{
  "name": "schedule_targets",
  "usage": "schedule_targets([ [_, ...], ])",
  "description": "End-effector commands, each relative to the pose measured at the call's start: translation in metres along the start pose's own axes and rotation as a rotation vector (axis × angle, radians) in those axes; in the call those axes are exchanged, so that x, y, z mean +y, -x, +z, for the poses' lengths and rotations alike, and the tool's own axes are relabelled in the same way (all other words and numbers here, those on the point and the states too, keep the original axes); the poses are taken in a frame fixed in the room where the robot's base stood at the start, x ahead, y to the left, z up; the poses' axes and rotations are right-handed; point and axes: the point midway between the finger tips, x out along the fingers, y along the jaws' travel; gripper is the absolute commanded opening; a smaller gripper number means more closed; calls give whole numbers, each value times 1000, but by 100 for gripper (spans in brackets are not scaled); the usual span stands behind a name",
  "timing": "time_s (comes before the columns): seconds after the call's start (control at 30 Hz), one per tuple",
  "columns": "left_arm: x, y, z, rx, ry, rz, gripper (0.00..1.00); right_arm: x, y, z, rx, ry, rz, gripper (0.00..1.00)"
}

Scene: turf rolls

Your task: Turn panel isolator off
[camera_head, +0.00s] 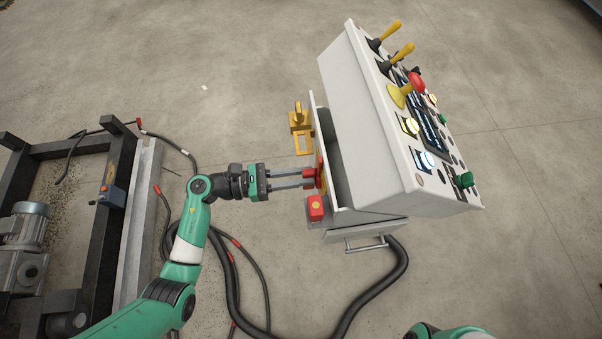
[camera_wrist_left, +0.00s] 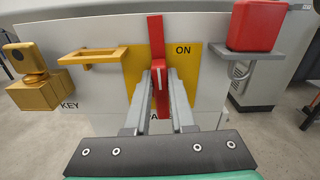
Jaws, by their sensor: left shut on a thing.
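The panel isolator's red handle (camera_wrist_left: 155,36) stands upright on a yellow plate (camera_wrist_left: 187,80) in the left wrist view. The word ON shows on the plate, right of the handle's upper part. Lettering below is mostly hidden by my fingers. My left gripper (camera_wrist_left: 159,72) is shut on the handle around its middle. In the head view my left gripper (camera_head: 312,178) reaches from the left to the side of the grey control console (camera_head: 360,130), where only a bit of the red handle (camera_head: 320,170) shows. My right gripper is not in view.
A brass-coloured key piece (camera_wrist_left: 30,62) and a yellow bracket (camera_wrist_left: 95,57) sit left of the handle. A red block (camera_wrist_left: 257,25) on a grey shelf (camera_wrist_left: 240,54) is to its right. Black cables (camera_head: 360,300) lie on the floor. A dark frame (camera_head: 120,180) stands left.

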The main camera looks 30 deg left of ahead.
Motion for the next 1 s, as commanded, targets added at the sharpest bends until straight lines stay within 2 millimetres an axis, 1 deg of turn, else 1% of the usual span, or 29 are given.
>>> schedule_targets([
  [0.27,4,0,2,1,190,1,0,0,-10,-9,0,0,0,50],
  [1.0,16,0,-6,1,890,0,0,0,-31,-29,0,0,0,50],
])
